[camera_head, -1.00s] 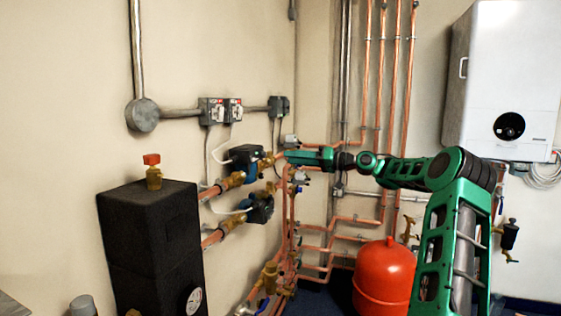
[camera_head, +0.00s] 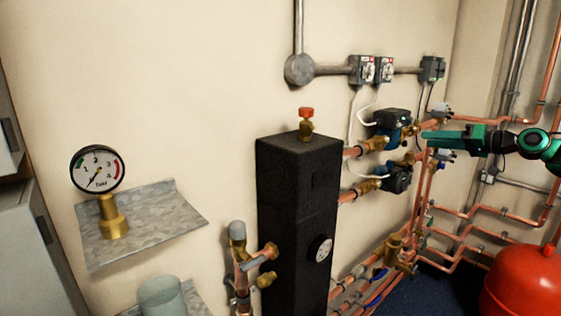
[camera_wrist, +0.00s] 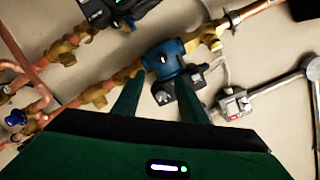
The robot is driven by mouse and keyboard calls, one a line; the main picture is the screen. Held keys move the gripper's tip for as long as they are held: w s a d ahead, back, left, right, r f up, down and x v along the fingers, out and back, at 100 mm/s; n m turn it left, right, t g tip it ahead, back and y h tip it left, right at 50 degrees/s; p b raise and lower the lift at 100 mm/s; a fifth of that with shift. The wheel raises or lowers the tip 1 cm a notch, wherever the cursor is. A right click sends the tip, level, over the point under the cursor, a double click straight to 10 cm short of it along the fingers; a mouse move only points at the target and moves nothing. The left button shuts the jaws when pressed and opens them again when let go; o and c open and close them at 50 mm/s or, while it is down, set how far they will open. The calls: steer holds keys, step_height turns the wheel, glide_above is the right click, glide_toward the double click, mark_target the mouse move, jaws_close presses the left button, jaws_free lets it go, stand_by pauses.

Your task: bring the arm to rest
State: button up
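My gripper (camera_head: 428,135) is at the right in the head view, at the end of my green arm, in front of the copper pipes and just right of the upper pump (camera_head: 392,122). In the wrist view its two green fingers stand apart, with nothing held between them (camera_wrist: 160,78). A blue pump (camera_wrist: 165,60) shows beyond the fingertips there; I cannot tell the distance to it. Most of my arm is outside the head view.
A lower pump (camera_head: 397,178), copper pipes (camera_head: 480,210) and a red vessel (camera_head: 525,285) are near the arm. A black tall block (camera_head: 290,190) stands mid-view.

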steer(key=s+a+f+m+g+h, duration=0.1)
steer(key=s+a+f+g+h, duration=0.5)
steer(key=s+a+f, duration=0.55)
steer(key=s+f+m+g+h, duration=0.1)
steer(key=s+f+m+g, duration=0.1)
steer(key=s, duration=1.1)
steer(key=s+a+f+m+g+h, duration=0.1)
steer(key=s+f+m+g, duration=0.1)
steer(key=s, duration=1.2)
steer(key=s+a+f+m+g+h, duration=0.1)
steer(key=s+f, duration=0.3)
steer(key=s, duration=1)
steer(key=shift+f+m+g+h, duration=0.25)
steer(key=shift+m+g+h, duration=0.15)
steer(key=shift+g, duration=0.3)
steer(key=shift+w, duration=0.1)
steer(key=shift+w+f, duration=0.25)
steer(key=shift+w, duration=0.35)
steer(key=shift+c, duration=1)
